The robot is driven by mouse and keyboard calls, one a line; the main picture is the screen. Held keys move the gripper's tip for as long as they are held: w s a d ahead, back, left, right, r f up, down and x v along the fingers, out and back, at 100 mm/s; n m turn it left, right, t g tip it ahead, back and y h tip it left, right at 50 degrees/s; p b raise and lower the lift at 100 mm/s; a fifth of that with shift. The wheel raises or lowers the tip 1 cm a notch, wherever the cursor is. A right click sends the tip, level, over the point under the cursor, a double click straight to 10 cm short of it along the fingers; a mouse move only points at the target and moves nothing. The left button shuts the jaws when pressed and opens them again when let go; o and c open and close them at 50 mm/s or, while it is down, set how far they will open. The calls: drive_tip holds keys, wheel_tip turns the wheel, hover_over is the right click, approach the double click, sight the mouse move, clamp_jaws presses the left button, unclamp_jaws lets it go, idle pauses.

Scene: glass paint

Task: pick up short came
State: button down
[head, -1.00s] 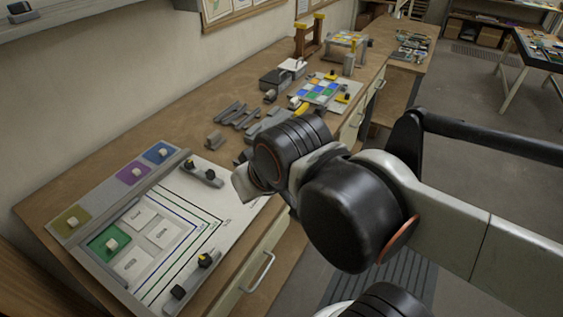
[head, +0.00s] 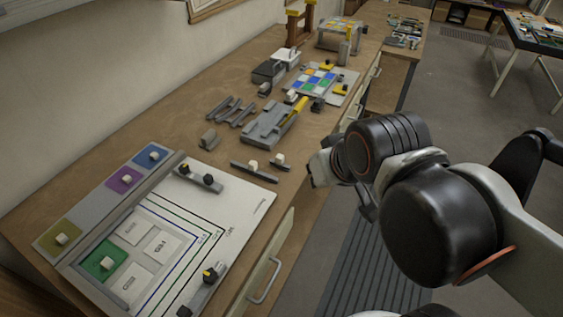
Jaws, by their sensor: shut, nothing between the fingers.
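Two dark grey strips with pale knobs lie near the bench's front edge, right of the white layout board. The shorter strip, which looks like the short came (head: 284,167), is at the right end. The longer strip (head: 240,166) lies just left of it. My gripper (head: 319,168) is to the right of the short strip, around the bench's front edge, and is apart from it in the picture. It is shut and empty; its fingertips are small and partly hidden by my wrist.
The layout board (head: 245,210) has dark clamps and pale tiles on it. A grey tool block (head: 265,126) and several grey bars (head: 232,108) lie behind the strips. A colored-glass panel (head: 345,75) is farther back. Open floor (head: 440,110) lies right of the bench.

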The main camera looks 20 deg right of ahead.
drive_tip(key=c, duration=2.4)
unclamp_jaws()
drive_tip(key=c, duration=1.8)
unclamp_jaws()
drive_tip(key=shift+c, duration=0.2)
drive_tip(key=o, duration=0.4)
drive_tip(key=shift+w+r, duration=0.2)
drive_tip(key=shift+w, duration=0.1)
drive_tip(key=shift+o, duration=0.2)
drive_tip(key=w+r+n+g+y, duration=0.1)
drive_tip(key=w+n, duration=0.1)
drive_tip(key=w, duration=0.4)
drive_tip(key=shift+d+r+p, duration=0.15)
drive_tip(key=shift+d+p, duration=0.05)
drive_tip(key=shift+p, duration=0.25)
drive_tip(key=n+g+y+p, duration=0.1)
drive_tip(key=n+g+y, duration=0.15)
drive_tip(key=n, duration=0.45)
hover_over(280, 156)
drive_tip(key=s+d, duration=0.4)
wheel_tip(280, 156, down, 8)
drive_tip(key=shift+g, duration=0.25)
drive_tip(key=b+x, duration=0.4)
drive_tip(key=x, duration=1)
drive_tip(key=shift+w+d, duration=0.1)
drive_tip(key=shift+w, duration=0.05)
